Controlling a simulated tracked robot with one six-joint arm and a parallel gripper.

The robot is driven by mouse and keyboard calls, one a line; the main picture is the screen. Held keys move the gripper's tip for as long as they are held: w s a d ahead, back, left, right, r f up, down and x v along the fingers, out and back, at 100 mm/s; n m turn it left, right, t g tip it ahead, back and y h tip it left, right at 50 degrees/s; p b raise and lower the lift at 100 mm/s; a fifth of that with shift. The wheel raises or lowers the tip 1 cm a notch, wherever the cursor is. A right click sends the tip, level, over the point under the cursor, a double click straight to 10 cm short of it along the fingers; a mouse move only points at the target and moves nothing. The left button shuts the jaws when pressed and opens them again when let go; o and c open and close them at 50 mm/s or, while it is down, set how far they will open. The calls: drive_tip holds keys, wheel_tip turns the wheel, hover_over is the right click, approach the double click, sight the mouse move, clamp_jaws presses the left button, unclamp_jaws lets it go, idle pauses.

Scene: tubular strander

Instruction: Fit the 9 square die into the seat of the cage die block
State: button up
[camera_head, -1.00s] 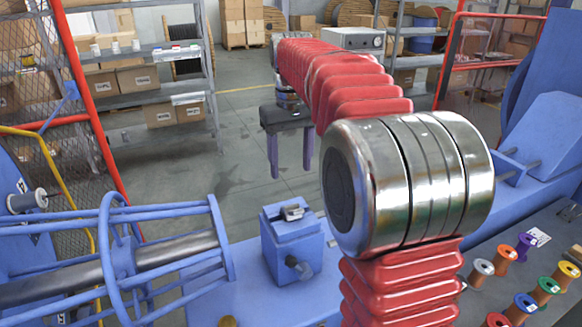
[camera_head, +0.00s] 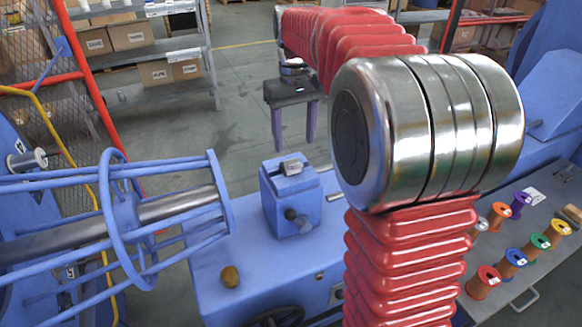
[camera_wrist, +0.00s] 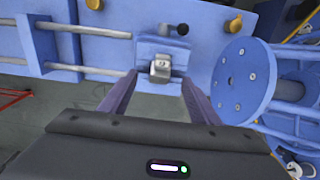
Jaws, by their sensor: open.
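The blue cage die block (camera_head: 290,205) stands on the blue machine bed, with a dark knob on its front. A small silver metal block (camera_head: 291,167) lies on its top; it looks like the square die, but I cannot tell whether it sits down in the seat. My gripper (camera_head: 295,146), with purple fingers pointing down, is behind the block in the head view. In the wrist view my gripper (camera_wrist: 159,78) is open, and the silver block (camera_wrist: 160,70) shows between the fingertips, with the die block (camera_wrist: 176,50) around it. Nothing is seen held.
The blue cage with rods and end plate (camera_head: 222,190) is left of the block; its round plate (camera_wrist: 243,80) is right in the wrist view. Rails (camera_wrist: 95,68) run on the other side. Colored spools (camera_head: 512,262) stand on a bench at right.

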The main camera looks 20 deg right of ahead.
sight(293, 164)
drive_tip(key=shift+f, duration=1.25)
drive_tip(key=shift+a+f, duration=0.15)
drive_tip(key=shift+f, duration=2.45)
drive_tip(key=shift+c, duration=0.3)
clamp_jaws()
